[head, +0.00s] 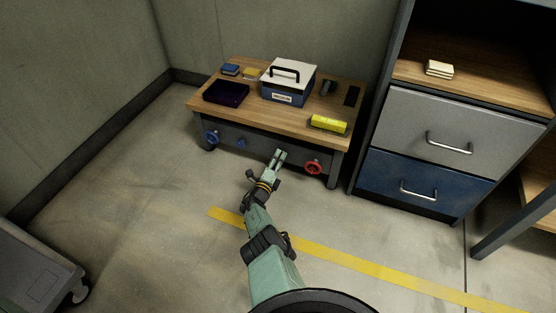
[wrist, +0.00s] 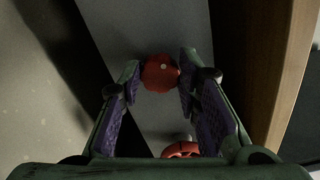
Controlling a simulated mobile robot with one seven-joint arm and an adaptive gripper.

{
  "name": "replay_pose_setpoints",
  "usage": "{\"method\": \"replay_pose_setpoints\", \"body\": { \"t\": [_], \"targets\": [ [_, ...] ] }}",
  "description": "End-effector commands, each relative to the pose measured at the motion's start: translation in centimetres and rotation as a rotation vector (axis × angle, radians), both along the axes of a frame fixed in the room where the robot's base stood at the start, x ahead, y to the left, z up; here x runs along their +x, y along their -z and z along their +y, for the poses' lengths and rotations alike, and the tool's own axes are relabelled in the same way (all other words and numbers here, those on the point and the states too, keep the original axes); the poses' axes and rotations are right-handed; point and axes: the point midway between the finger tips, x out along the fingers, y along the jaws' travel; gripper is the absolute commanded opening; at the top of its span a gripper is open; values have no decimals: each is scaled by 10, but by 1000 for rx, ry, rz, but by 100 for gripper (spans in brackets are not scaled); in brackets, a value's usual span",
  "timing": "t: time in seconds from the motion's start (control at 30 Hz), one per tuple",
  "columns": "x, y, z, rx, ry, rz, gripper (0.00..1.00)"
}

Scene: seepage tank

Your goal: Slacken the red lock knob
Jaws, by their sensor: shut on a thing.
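The red lock knob (wrist: 161,73) shows in the wrist view as a lobed red disc with a pale centre spot, on the grey front panel of the wooden-topped bench. My gripper (wrist: 160,78) has one finger on each side of it and is shut on it. In the head view my gripper (head: 281,155) reaches the bench front, and the knob is hidden there behind the fingers. A red handwheel (head: 313,167) is on the same panel to the right of my gripper; part of it shows low in the wrist view (wrist: 181,149).
A blue handwheel (head: 211,137) and a blue knob (head: 241,143) are on the panel to the left. The bench top (head: 220,112) holds a dark tray (head: 226,92), a handled box (head: 287,87) and a yellow item (head: 329,123). A drawer cabinet (head: 437,130) stands at right.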

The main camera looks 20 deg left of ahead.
Motion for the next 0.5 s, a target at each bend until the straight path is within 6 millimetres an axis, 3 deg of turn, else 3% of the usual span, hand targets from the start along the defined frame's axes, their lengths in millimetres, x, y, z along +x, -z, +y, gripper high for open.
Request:
{"method": "replay_pose_setpoints", "body": {
  "t": [0.5],
  "targets": [
    [2, 0, 1, -365, -2, 11, 3]
  ]
}}
